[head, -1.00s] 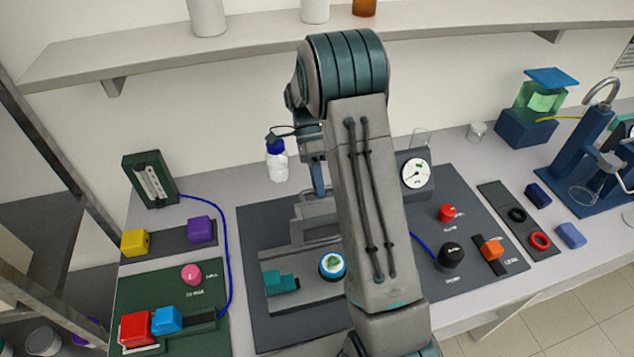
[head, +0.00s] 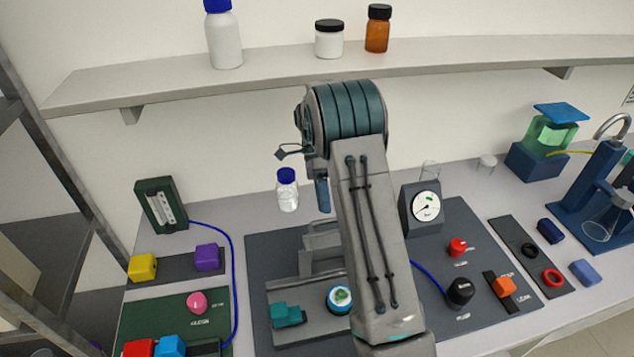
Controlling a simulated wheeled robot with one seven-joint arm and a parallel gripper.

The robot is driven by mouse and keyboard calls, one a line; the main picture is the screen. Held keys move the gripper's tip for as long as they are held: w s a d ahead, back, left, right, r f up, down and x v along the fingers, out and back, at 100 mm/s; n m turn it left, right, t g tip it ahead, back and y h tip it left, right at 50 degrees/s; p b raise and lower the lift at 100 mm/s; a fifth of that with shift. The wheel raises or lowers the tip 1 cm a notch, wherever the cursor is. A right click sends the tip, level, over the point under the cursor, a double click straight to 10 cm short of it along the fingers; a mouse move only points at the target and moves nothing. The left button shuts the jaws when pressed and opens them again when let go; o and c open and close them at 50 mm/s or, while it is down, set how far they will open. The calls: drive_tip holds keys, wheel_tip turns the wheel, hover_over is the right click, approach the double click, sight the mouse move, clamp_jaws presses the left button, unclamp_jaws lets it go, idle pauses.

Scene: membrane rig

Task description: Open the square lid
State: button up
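A flat blue square plate (head: 562,113) tops a green see-through box (head: 553,135) on a dark blue base at the far right; it is the only clearly square lid-like piece I see. A grey stepped fixture (head: 322,243) stands mid-bench, partly behind my arm; whether it has a square lid I cannot tell. A teal block (head: 287,315) and a blue-ringed round piece (head: 340,298) sit before it. My arm hides most of my gripper. A narrow blue-teal part (head: 322,195), apparently of the gripper, points down above the fixture. Its opening and any contact are hidden.
A blue-capped bottle (head: 287,192) stands behind the fixture. A dial gauge (head: 426,206), red knob (head: 458,247) and black knob (head: 460,291) are right of my arm. A green panel (head: 150,318) lies left. A shelf (head: 180,84) with bottles runs above.

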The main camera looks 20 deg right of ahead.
drive_tip(key=w, duration=0.8)
drive_tip(key=shift+d, duration=0.15)
